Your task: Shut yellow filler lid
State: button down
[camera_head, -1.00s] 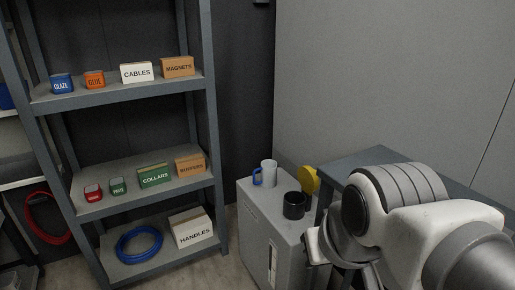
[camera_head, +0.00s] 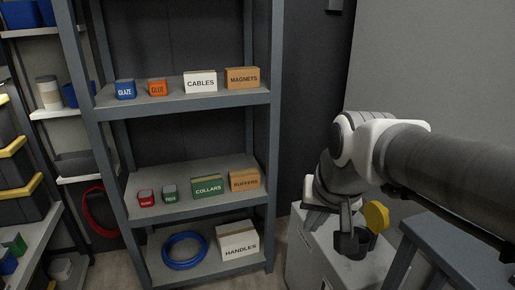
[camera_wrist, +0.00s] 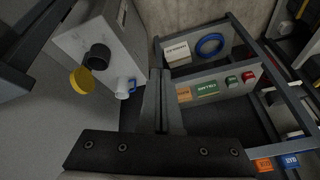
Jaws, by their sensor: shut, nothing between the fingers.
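The yellow filler lid (camera_head: 376,216) stands open, tilted up beside the black filler neck (camera_head: 352,244) on top of a grey cabinet (camera_head: 312,246). In the wrist view the yellow lid (camera_wrist: 82,81) and the round black neck (camera_wrist: 98,57) show at the left, with the neck's mouth uncovered. My gripper (camera_head: 346,222) is shut and empty; in the head view it overlaps the neck, and I cannot tell the exact gap. In the wrist view my shut fingers (camera_wrist: 161,82) point ahead, to the right of the lid and apart from it.
A white mug with a blue handle (camera_wrist: 124,88) stands on the cabinet near the neck; my arm hides it in the head view. A grey table (camera_head: 455,245) is at right. A shelf rack (camera_head: 195,92) with labelled boxes and a blue coil (camera_head: 184,252) stands at left.

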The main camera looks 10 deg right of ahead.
jog(key=w+d+r+m+p, duration=0.1)
jog(key=w+d+m+p, duration=0.15)
jog(key=w+d, duration=0.4)
jog(key=m+g+h+p, duration=0.45)
jog(key=m+p, duration=0.25)
jog(key=m, duration=0.4)
send_over(379, 216)
jog(key=w+d, duration=0.1)
jog(key=shift+n, duration=0.25)
notch_tip(379, 216, down, 9)
jog(key=shift+w+d+r, duration=0.15)
jog(key=b+x, duration=0.2)
jog(key=x, duration=0.8)
